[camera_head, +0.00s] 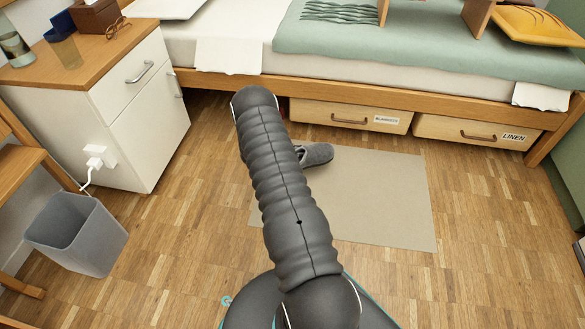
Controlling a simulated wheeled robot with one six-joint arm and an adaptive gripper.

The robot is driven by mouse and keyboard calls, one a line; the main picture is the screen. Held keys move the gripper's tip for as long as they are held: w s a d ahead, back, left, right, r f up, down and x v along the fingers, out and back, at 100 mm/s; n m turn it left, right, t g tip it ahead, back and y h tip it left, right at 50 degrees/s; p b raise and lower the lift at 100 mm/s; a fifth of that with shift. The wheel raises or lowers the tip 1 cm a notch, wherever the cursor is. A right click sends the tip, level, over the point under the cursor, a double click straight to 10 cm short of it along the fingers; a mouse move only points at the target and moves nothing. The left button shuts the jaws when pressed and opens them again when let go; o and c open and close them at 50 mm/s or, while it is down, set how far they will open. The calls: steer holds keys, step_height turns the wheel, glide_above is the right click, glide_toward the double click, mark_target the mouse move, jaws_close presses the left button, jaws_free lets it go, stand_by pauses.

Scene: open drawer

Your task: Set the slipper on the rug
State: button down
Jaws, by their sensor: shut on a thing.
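My arm covers part of the slipper. I cannot tell whether the slipper rests on the rug or is held above it. The rug lies flat on the wooden floor in front of the bed, with its left part hidden behind my arm.
Under the bed are two wooden drawers, one marked blankets (350,117) and one marked linen (477,131). A white nightstand (135,110) stands at left, with a grey bin (77,235) in front of it.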

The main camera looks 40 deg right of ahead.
steer(key=a+f, duration=0.1)
steer(key=w+a, duration=0.1)
steer(key=a+f, duration=0.1)
steer(key=a, duration=0.1)
steer(key=shift+w+f, duration=0.3)
step_height(320, 180, down, 4)
steer(key=shift+f+b, duration=0.1)
steer(key=shift+b, duration=0.55)
steer(key=c, duration=1)
jaws_free()
